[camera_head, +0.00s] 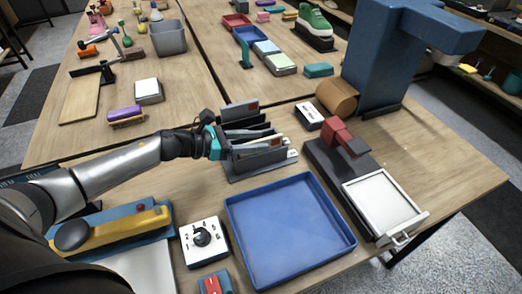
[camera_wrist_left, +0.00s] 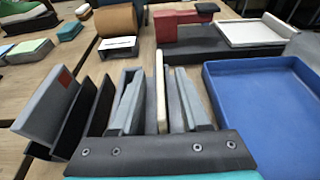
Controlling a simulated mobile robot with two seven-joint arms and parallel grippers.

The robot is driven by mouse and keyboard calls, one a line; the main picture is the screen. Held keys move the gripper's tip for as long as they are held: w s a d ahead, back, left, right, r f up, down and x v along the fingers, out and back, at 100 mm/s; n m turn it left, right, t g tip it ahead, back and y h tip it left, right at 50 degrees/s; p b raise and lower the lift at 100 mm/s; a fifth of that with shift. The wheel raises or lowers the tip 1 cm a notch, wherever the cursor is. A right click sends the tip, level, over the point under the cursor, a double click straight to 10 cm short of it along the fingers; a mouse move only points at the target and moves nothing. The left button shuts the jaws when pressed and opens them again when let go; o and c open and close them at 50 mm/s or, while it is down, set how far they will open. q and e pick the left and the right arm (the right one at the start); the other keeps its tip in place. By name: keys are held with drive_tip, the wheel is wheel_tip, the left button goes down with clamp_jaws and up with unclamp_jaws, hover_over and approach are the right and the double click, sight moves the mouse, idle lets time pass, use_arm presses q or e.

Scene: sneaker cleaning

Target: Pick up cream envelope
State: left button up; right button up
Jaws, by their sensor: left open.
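A dark rack (camera_head: 262,167) with upright slots stands on the near table, left of the middle. The cream envelope (camera_wrist_left: 161,92) shows edge-on in the left wrist view as a thin pale upright strip. In the head view a pale envelope (camera_head: 262,144) stands in the front part of the rack. My left gripper (camera_head: 226,146) reaches the rack's left end. In the left wrist view my left gripper (camera_wrist_left: 158,105) is open, with one finger on each side of the cream strip. Whether the fingers touch it cannot be told. My right gripper is not in view.
A grey envelope with a red mark (camera_wrist_left: 52,97) stands at the rack's back. A blue tray (camera_head: 290,228) lies in front, close to the rack. A dial box (camera_head: 204,240) is at the front left. A dark stand with red blocks (camera_head: 340,144) and a blue machine (camera_head: 392,60) stand at right.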

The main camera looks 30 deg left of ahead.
use_arm(q)
drive_tip(key=shift+x, duration=0.9)
drive_tip(key=shift+c, duration=0.2)
clamp_jaws()
